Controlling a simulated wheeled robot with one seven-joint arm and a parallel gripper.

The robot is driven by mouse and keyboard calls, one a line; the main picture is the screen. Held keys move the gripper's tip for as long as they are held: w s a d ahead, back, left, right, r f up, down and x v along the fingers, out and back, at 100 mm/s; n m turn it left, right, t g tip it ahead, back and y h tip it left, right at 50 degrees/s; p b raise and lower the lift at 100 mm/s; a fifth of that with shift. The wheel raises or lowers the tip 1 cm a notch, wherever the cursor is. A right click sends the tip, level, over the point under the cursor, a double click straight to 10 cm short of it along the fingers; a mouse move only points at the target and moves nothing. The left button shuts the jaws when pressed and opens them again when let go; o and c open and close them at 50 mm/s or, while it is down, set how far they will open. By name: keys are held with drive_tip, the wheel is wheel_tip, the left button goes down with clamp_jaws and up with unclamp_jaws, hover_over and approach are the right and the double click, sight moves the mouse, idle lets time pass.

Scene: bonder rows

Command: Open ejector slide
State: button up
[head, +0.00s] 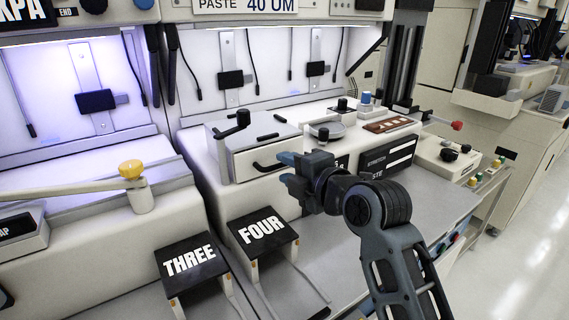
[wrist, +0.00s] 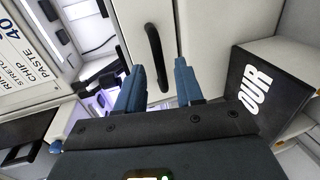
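A white drawer unit (head: 252,147) with a black bar handle (head: 270,167) on its front stands on the bench of the middle machine; the front looks closed. No label naming an ejector slide is readable. My gripper (head: 287,170) is just in front of the drawer, to the right of the handle in the head view. In the wrist view my gripper (wrist: 158,78) has its two blue fingers apart, with nothing between their tips. The handle (wrist: 155,55) shows ahead, between the lines of the fingers, and appears apart from them.
Black plates marked THREE (head: 188,262) and FOUR (head: 262,229) stand on the front ledge below. A black STRETCH sign (head: 388,160) and a round silver dish (head: 325,130) are near my wrist. Aisle floor lies right.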

drive_tip(key=shift+x, duration=1)
clamp_jaws()
drive_tip(key=shift+s, duration=0.1)
